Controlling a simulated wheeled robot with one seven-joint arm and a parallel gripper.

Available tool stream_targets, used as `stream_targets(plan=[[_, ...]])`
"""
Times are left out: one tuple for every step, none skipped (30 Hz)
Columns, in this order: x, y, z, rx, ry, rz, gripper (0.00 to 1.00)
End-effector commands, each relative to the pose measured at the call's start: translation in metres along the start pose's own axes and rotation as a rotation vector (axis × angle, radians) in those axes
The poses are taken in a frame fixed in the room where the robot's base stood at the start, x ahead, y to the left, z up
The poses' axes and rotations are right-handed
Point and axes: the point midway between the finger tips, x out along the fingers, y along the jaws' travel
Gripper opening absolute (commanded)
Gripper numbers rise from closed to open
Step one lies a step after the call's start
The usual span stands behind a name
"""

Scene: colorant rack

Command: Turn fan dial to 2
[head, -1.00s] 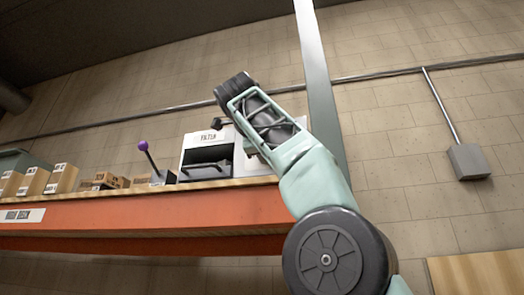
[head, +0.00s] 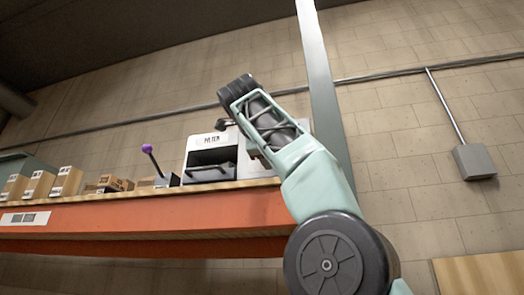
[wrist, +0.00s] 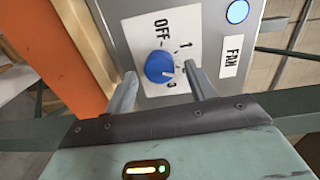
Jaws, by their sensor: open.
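The blue fan dial (wrist: 160,67) sits on a white label plate (wrist: 190,22) on a grey box in the wrist view. Its white pointer mark faces right and slightly down, toward the right finger. "OFF" and "1" read above the dial, and a mark partly hidden by the right finger is below right. A "FAN" label (wrist: 231,57) is to the right. My gripper (wrist: 160,72) is open, with a finger on each side of the dial. I cannot tell whether either finger touches it. The dial is hidden behind my arm in the head view.
A round blue button (wrist: 237,12) is above the FAN label. In the head view, a filter box (head: 196,158) and a purple-knobbed lever (head: 147,149) stand left of my arm on the orange-edged shelf (head: 130,217). A metal post (head: 322,80) rises behind my arm.

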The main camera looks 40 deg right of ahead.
Motion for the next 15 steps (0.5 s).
stream_targets(plan=[[-0.003, 0.000, 0.001, 0.000, -0.002, 0.000, 0.55], [-0.005, 0.000, 0.001, 0.000, -0.002, -0.001, 0.55], [-0.009, 0.000, 0.001, 0.000, -0.002, -0.002, 0.55], [-0.013, 0.000, 0.001, 0.000, -0.004, -0.002, 0.55], [-0.017, 0.000, 0.001, 0.000, -0.005, -0.001, 0.55], [-0.024, 0.001, 0.002, 0.000, -0.006, -0.001, 0.55], [-0.029, 0.001, 0.001, 0.001, -0.005, -0.002, 0.55], [-0.034, 0.000, 0.001, 0.000, -0.006, -0.002, 0.55], [-0.042, 0.001, 0.002, 0.000, -0.007, -0.001, 0.55], [-0.047, 0.000, 0.002, 0.000, -0.007, -0.002, 0.55], [-0.053, 0.000, 0.002, 0.000, -0.006, -0.002, 0.55], [-0.060, 0.001, 0.001, 0.001, -0.007, -0.001, 0.55], [-0.066, 0.000, 0.002, 0.001, -0.007, -0.002, 0.55], [-0.072, 0.000, 0.002, 0.000, -0.006, -0.002, 0.55], [-0.079, 0.000, 0.002, 0.000, -0.006, -0.001, 0.55]])
